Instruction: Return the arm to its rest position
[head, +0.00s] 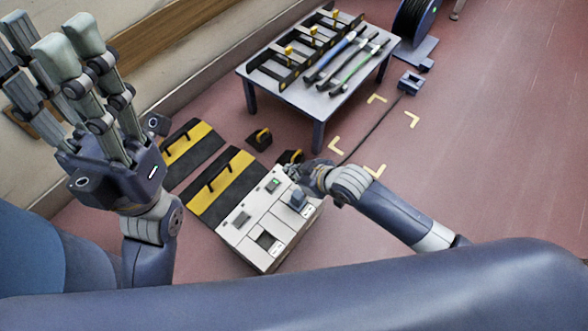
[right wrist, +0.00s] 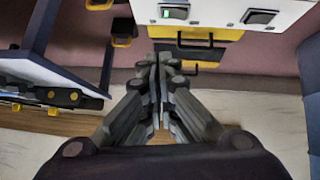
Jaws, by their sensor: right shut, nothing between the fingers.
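My right gripper (head: 294,172) is shut and empty. In the head view it overlaps the upper right corner of a white control box (head: 243,222); I cannot tell whether it touches it. In the right wrist view the closed fingers (right wrist: 160,62) point up the picture, below the box's white face (right wrist: 222,10). That face carries a green-lit switch (right wrist: 260,17) and a dark one (right wrist: 174,12). My left gripper (head: 55,40) is raised at the left of the head view, its fingers extended and apart, with nothing between them.
Black-and-yellow panels with handles (head: 222,185) lie left of the box. A table (head: 318,100) with a black rack (head: 300,50) and several long tools stands behind. A cable runs to a small blue block (head: 411,82) near yellow floor marks. The floor at right is clear.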

